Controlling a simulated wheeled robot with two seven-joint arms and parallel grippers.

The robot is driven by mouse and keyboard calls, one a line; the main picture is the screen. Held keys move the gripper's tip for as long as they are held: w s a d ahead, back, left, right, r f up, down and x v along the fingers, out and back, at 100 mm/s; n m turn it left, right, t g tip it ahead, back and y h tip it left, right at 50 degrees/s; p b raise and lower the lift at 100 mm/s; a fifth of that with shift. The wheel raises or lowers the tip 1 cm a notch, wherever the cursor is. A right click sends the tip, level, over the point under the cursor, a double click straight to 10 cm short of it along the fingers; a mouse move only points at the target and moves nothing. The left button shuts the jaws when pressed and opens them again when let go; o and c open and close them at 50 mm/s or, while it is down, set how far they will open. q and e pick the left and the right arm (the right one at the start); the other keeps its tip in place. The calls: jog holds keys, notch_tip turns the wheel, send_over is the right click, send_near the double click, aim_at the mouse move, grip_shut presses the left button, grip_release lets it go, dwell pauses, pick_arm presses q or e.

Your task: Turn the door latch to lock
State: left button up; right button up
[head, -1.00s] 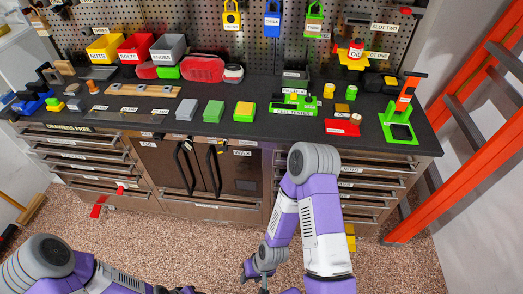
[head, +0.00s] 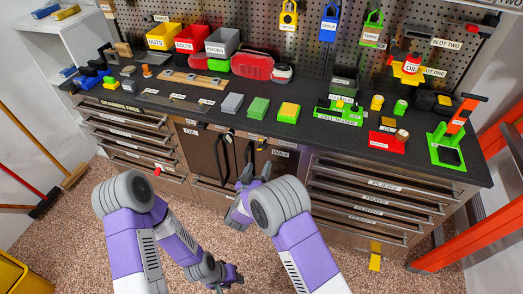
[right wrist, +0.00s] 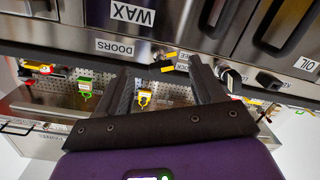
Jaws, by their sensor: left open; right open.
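The door latch is a small yellow lever (head: 262,142) at the top of the double-door cabinet, above the WAX door (head: 272,165). The latch (right wrist: 169,56) also shows in the right wrist view, beside a small label only partly readable, near the tip of the right-hand finger. My right gripper (head: 245,178) is open and empty in front of the doors, below the latch. Its two spread fingers (right wrist: 160,66) show in the right wrist view, with no clear contact on the latch. My left gripper (head: 232,275) is open, low over the floor, away from the cabinet.
Door handles (head: 220,160) stick out near my right gripper. Drawer fronts (head: 375,200) flank the doors. The worktop (head: 190,105) above holds coloured blocks, bins and a green cell tester (head: 340,115). An orange ladder-like frame (head: 460,250) stands at right. The speckled floor is open in front.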

aim_at(262, 149)
jog(key=w+d+r+b, duration=0.1)
jog(key=w+r, duration=0.1)
jog(key=w, duration=0.5)
jog(key=shift+t+h, duration=0.3)
jog(key=shift+h, duration=0.1)
jog(key=shift+d+r, duration=0.1)
jog(key=c, duration=1.1)
jog(key=shift+o, duration=0.2)
